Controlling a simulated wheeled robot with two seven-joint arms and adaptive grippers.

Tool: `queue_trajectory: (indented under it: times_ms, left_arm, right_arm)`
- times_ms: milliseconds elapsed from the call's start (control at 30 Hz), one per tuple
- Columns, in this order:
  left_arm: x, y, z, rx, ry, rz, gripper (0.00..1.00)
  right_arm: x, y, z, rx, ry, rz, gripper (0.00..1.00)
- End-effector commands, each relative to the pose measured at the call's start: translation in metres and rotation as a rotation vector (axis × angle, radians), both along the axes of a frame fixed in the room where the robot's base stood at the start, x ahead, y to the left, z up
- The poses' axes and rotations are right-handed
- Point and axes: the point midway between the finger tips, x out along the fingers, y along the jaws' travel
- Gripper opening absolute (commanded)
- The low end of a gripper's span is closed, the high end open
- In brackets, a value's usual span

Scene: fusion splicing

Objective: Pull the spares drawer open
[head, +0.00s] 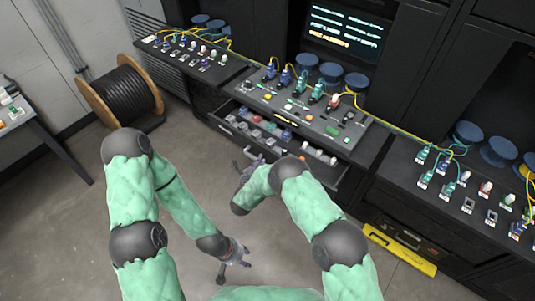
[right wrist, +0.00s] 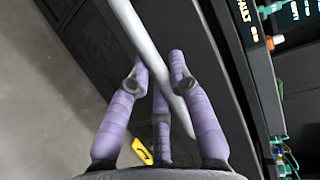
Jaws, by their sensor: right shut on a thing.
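The spares drawer (head: 325,178) stands part-way out of the middle bench in the head view, with several small red, white and blue parts inside. My right gripper (head: 246,170) is at the drawer's front. In the right wrist view its purple fingers (right wrist: 163,88) are shut around a pale grey bar handle (right wrist: 132,25). The handle's far end runs out of that view. My left gripper (head: 234,268) hangs low over the floor, away from the drawer. Its fingers look spread, with nothing between them.
Above the drawer is a console top (head: 290,108) with connectors and yellow cables. A cable reel (head: 122,98) stands at the left. A yellow-edged case (head: 400,248) sits low on the right. The floor before the drawer is clear apart from my arms.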

Motion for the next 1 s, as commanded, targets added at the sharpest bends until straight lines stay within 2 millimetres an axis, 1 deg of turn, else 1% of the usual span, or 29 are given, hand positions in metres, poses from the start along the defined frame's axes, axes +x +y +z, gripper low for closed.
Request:
queue_trajectory:
  times_ms: [33, 100, 300, 500, 867, 900, 967, 1000]
  left_arm:
    - [0.0, 0.0, -0.001, 0.0, 0.0, 0.0, 0.4]
    - [0.0, 0.0, -0.002, 0.0, 0.0, 0.0, 0.4]
    - [0.0, 0.0, -0.004, 0.0, 0.0, 0.0, 0.4]
    - [0.0, 0.0, -0.005, 0.0, 0.0, 0.001, 0.4]
    - [0.0, 0.0, -0.005, 0.0, 0.0, 0.0, 0.4]
    - [0.0, 0.0, -0.005, 0.0, 0.0, 0.0, 0.4]
    - [0.0, 0.0, -0.005, 0.0, 0.0, 0.0, 0.4]
    - [0.0, 0.0, -0.005, 0.0, 0.0, 0.0, 0.4]
  right_arm:
    - [-0.01, 0.008, -0.002, 0.0, 0.003, 0.006, 0.0]
    - [-0.02, 0.015, -0.002, 0.0, 0.003, 0.006, 0.0]
    - [-0.04, 0.029, -0.002, 0.0, 0.002, 0.003, 0.0]
    - [-0.048, 0.035, -0.002, 0.001, 0.003, 0.001, 0.0]
    - [-0.049, 0.035, -0.001, 0.002, 0.003, 0.0, 0.0]
    - [-0.049, 0.035, -0.001, 0.002, 0.003, 0.0, 0.29]
    - [-0.049, 0.035, -0.001, 0.001, 0.002, 0.0, 0.46]
    - [-0.049, 0.035, -0.001, 0.001, 0.002, 0.0, 0.46]
